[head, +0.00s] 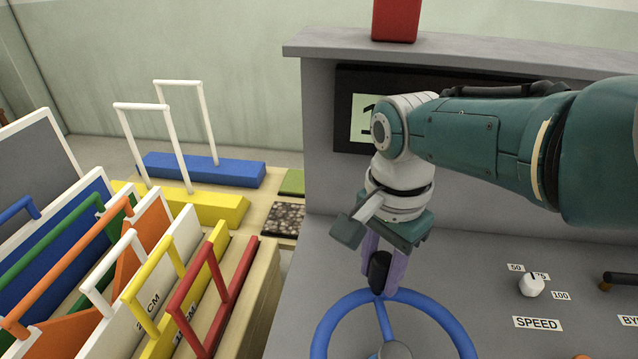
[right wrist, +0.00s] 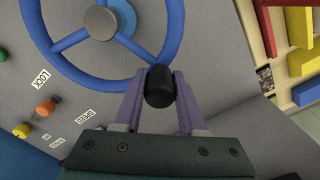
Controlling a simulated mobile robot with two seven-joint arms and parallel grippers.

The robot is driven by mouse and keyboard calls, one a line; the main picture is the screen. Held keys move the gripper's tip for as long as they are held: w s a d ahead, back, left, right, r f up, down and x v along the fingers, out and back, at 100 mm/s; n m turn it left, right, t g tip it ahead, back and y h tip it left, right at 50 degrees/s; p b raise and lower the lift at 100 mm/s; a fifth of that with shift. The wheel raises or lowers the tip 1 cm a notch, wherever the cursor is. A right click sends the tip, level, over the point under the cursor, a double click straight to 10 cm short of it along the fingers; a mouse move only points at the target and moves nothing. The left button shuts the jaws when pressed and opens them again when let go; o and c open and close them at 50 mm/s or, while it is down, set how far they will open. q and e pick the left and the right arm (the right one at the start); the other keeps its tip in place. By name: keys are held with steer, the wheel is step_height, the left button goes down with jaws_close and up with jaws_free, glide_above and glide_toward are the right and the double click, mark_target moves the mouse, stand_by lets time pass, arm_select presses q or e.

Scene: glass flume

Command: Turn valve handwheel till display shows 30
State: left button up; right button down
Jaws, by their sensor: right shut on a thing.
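The blue valve handwheel (head: 326,328) lies on the sloped grey console, cut off by the bottom edge of the head view. Its rim, spokes and grey hub (right wrist: 100,22) show in the right wrist view. A black knob (right wrist: 159,86) stands on its rim. My right gripper (head: 380,272) is shut on this knob, with a purple finger on each side. The display (head: 362,118) is a pale panel in a black frame. A digit that looks like 1 shows; my right arm hides the rest. My left gripper is not in view.
Right of the wheel are a white speed knob (head: 531,285) and a black-ended lever (head: 622,279). A red block (head: 396,20) stands on the console's top ledge. Colored panels with handles (head: 150,290) crowd the left, with blue (head: 200,169) and yellow (head: 195,206) handled blocks behind.

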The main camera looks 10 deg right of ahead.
mark_target(458, 327)
steer(key=d+m+p, duration=0.1)
steer(key=d+m, duration=0.2)
steer(key=shift+s+d+r+m+p, duration=0.1)
steer(key=shift+s+r+m+p, duration=0.1)
steer(key=shift+s+m+p, duration=0.15)
steer(key=s+d+m+p, duration=0.1)
steer(key=d+m+p, duration=0.1)
steer(key=m, duration=0.1)
steer(key=shift+s+d+m, duration=0.2)
steer(key=shift+s+m, duration=0.05)
steer(key=shift+s, duration=0.1)
steer(key=s+d+m+p, duration=0.1)
steer(key=m, duration=0.1)
steer(key=s+m+p, duration=0.1)
steer(key=p, duration=0.1)
steer(key=shift+s+d+m, duration=0.2)
steer(key=shift+d+m, duration=0.2)
steer(key=shift+s+d+m+p, duration=0.35)
steer(key=shift+s+m+p, duration=0.35)
steer(key=shift+s+m, duration=0.35)
steer(key=shift+m, duration=0.25)
steer(key=shift+s+d+f+p, duration=0.1)
steer(key=shift+s+d+p, duration=0.05)
steer(key=shift+s+p, duration=0.4)
